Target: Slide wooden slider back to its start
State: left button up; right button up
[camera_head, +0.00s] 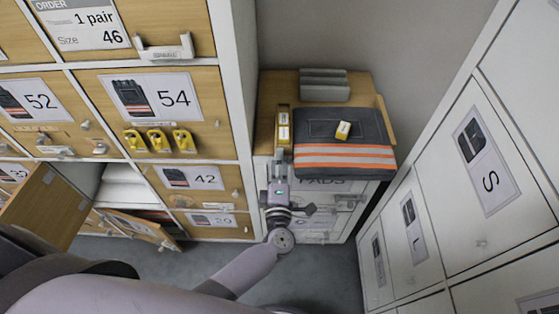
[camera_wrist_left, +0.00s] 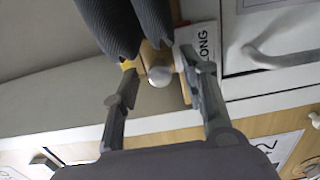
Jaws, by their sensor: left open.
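My left gripper (camera_head: 279,158) is at the front edge of the wood-topped cabinet, just left of the folded dark trousers (camera_head: 340,122) with orange stripes. In the left wrist view its two fingers (camera_wrist_left: 160,88) are spread apart. A pale round knob (camera_wrist_left: 159,76) on a light wooden piece (camera_wrist_left: 153,57), seemingly the slider, sits between the fingertips. I see no clear contact with the knob. In the head view a narrow wooden strip (camera_head: 283,113) with yellow-edged labels lies beyond the gripper; the knob is hidden there. My right gripper is not in view.
Numbered wooden lockers (camera_head: 160,104) are close on the left, with open doors low down. White lockers (camera_head: 480,180) stand right. Grey floor is free between.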

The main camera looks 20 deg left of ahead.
pick_arm(q)
jog(key=shift+c, duration=0.4)
grip_shut()
dwell(0.6)
